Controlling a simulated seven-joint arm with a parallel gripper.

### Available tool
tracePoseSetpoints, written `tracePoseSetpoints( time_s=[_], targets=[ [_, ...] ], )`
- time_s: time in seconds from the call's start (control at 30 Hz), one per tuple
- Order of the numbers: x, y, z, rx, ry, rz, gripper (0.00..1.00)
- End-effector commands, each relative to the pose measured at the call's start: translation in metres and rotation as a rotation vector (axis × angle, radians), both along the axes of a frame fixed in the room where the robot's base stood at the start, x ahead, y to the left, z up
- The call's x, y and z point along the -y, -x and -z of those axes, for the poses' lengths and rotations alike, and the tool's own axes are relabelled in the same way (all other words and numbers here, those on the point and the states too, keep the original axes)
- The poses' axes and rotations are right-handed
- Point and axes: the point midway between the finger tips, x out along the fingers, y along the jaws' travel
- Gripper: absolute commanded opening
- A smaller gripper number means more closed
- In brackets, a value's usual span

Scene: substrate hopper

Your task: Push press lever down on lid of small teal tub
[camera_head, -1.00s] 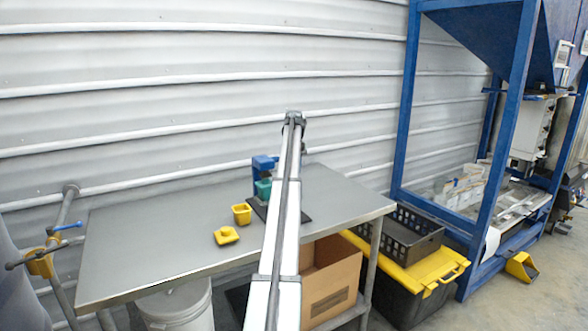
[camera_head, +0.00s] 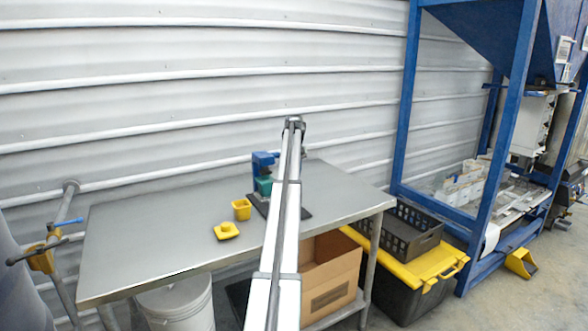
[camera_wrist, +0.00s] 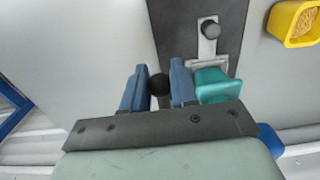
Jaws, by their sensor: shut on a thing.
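The small teal tub (camera_wrist: 215,84) stands right beside my gripper's right finger in the wrist view. In the head view it is a teal patch (camera_head: 263,186) under the blue press (camera_head: 263,160), partly behind my arm. My gripper (camera_wrist: 158,88) has its two blue fingers on either side of a black ball knob (camera_wrist: 159,84), which looks like the end of the press lever, and is shut on it. The rest of the lever is hidden, and I cannot tell how the lid sits. The head view hides my fingers behind the arm.
A metal plate with a dark knob (camera_wrist: 210,29) lies on the dark base (camera_wrist: 180,40) beside the teal tub. The table's left side is clear.

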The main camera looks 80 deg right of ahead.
Motion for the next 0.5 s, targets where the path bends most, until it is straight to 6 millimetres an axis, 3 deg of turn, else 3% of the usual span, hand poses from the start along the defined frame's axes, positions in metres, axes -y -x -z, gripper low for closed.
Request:
tracePoseSetpoints(
  time_s=[0.27, 0.5],
  targets=[
    [-0.0021, 0.001, 0.0054, -0.002, -0.005, 0.001, 0.17],
    [-0.0021, 0.0016, -0.003, -0.002, -0.005, 0.001, 0.17]
  ],
)
